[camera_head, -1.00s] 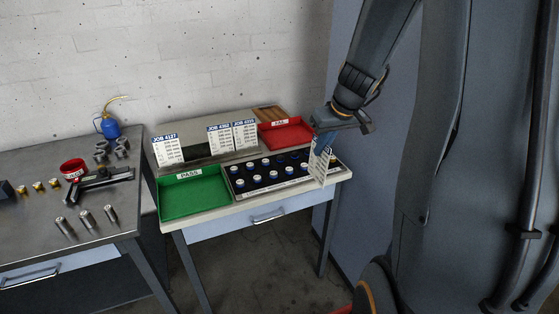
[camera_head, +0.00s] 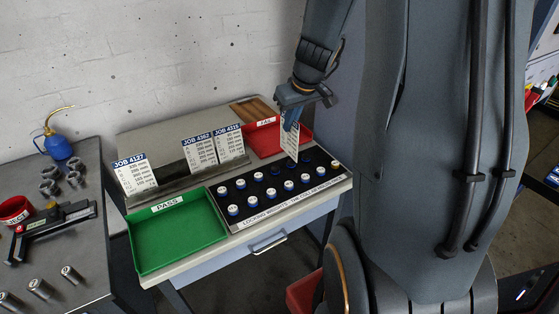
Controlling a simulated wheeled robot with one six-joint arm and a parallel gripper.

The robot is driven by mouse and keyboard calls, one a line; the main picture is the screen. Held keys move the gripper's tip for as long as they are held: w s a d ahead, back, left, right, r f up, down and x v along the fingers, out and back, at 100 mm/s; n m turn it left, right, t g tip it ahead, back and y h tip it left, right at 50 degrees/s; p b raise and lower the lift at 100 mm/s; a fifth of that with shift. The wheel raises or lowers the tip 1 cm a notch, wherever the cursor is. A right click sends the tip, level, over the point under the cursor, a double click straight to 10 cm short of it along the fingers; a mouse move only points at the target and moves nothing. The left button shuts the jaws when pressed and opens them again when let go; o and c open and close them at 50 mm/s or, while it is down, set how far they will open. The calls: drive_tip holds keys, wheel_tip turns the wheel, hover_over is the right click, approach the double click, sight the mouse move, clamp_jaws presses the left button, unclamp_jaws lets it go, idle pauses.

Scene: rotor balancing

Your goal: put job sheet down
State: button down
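My gripper (camera_head: 292,122) is shut on a white job sheet (camera_head: 289,142), held upright and seen at a steep angle. Its text is unreadable. The sheet hangs over the back right of the black rings tray, in front of the red FAIL tray; I cannot tell if its lower edge touches anything. A sheet rack (camera_head: 178,181) at the back of the table holds JOB 4127 (camera_head: 135,174) at its left end. Two more sheets, JOB 4362 (camera_head: 200,152) and a third (camera_head: 229,144), stand side by side towards its right end. A gap lies between JOB 4127 and that pair.
A green PASS tray (camera_head: 178,240) is empty at front left. The red FAIL tray (camera_head: 265,138) is at back right. A metal bench (camera_head: 52,250) with tools and a blue oil can (camera_head: 58,146) stands at left.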

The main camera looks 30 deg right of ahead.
sight(289, 147)
drive_tip(key=shift+f+b, duration=1.1)
drive_tip(key=shift+f, duration=3.25)
drive_tip(key=shift+f+b, duration=0.2)
drive_tip(key=shift+b, duration=0.1)
drive_tip(key=c, duration=2.1)
unclamp_jaws()
drive_tip(key=shift+r, duration=0.15)
